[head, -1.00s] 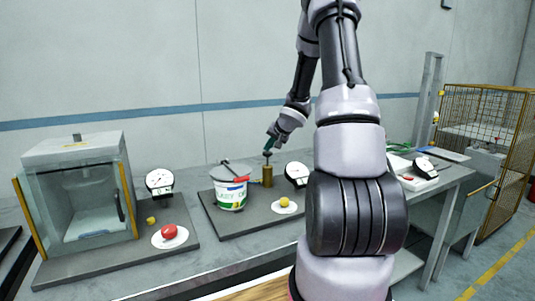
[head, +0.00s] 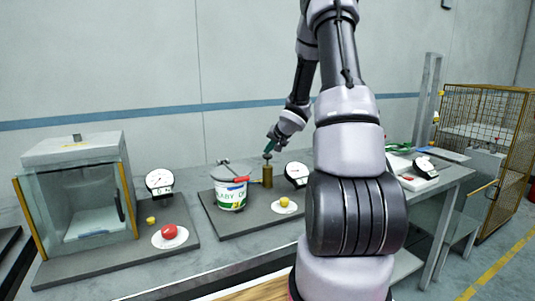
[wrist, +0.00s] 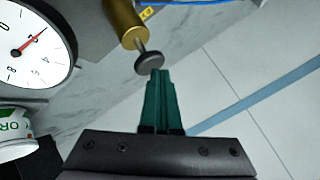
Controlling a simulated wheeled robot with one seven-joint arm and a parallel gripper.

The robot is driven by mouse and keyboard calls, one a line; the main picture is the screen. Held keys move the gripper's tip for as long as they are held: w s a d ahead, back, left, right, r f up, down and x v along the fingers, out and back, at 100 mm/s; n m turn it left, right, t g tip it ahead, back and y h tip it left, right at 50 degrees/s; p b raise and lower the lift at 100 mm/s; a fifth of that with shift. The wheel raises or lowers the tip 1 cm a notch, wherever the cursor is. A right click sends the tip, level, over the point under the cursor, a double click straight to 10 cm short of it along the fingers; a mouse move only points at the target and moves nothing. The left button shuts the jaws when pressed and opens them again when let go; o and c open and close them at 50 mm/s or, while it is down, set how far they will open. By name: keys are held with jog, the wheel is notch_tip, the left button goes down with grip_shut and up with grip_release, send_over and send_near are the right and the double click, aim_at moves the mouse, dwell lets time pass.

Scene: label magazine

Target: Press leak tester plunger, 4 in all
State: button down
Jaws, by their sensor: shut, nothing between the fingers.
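The leak tester plunger is a brass cylinder (head: 267,177) with a thin rod and a dark round knob (head: 267,156) on top. It stands on the dark middle base plate, right of a white tub (head: 230,199). In the wrist view the brass cylinder (wrist: 122,20) and the knob (wrist: 149,64) show at top centre. My gripper (head: 267,151) is above the knob, with its green fingers shut and empty. In the wrist view the fingertips (wrist: 158,72) lie at the knob's edge; I cannot tell whether they touch it.
A dial gauge (head: 296,174) stands right of the plunger; it also shows in the wrist view (wrist: 32,42). A yellow button (head: 284,202) sits in front. A glass-sided chamber (head: 78,195) and a red button (head: 169,231) are at left. A wire cage (head: 487,135) stands at right.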

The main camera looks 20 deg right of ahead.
aim_at(268, 156)
jog(key=shift+f, duration=1.1)
dwell(0.6)
jog(key=shift+r, duration=2.3)
jog(key=shift+r, duration=2.55)
